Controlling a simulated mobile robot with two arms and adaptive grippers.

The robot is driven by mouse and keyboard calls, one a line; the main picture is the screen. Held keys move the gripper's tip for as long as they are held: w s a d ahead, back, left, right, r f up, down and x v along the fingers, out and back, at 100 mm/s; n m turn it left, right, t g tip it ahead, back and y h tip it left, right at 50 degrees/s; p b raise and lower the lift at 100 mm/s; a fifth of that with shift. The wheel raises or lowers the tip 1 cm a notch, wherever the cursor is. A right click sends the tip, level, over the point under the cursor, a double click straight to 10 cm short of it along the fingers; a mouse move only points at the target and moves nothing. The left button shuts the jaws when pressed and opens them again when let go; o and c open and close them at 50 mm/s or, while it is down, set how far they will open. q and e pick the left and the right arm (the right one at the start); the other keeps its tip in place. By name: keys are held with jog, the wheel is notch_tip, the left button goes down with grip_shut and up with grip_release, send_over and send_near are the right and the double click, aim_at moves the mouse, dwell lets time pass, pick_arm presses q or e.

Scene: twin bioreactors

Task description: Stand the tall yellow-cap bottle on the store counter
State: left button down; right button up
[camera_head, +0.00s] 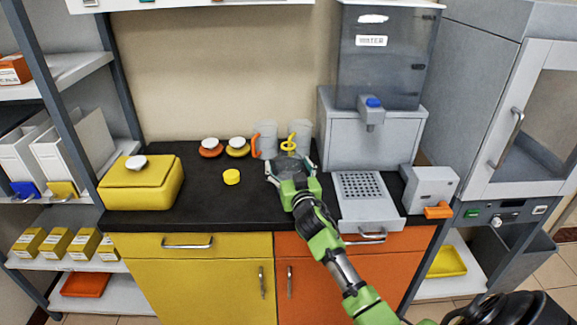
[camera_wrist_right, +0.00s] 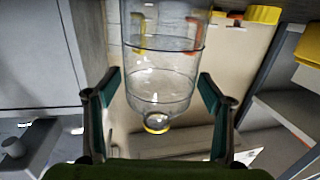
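A clear tall bottle (camera_wrist_right: 160,75) with a yellow neck ring stands upright on the dark counter (camera_head: 205,160), its body hard to make out in the head view, where the yellow ring (camera_head: 288,146) shows. No cap shows on its neck; a yellow cap (camera_head: 231,177) lies on the counter to its left. My right gripper (camera_head: 290,168) is at the bottle, fingers spread on both sides. In the upside-down right wrist view, gaps show between the bottle and both fingers (camera_wrist_right: 157,100). My left gripper is out of view.
Two clear jugs (camera_head: 265,140) with orange and yellow handles stand behind the bottle. A water dispenser (camera_head: 370,130) with a drip tray (camera_head: 362,186) is close on the right. Two white-topped caps (camera_head: 210,147) and a yellow box (camera_head: 141,185) are on the left. The front left counter is clear.

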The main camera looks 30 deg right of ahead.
jog(key=shift+r, duration=0.2)
jog(key=v, duration=1.2)
jog(key=shift+b, duration=0.4)
jog(key=shift+f, duration=0.15)
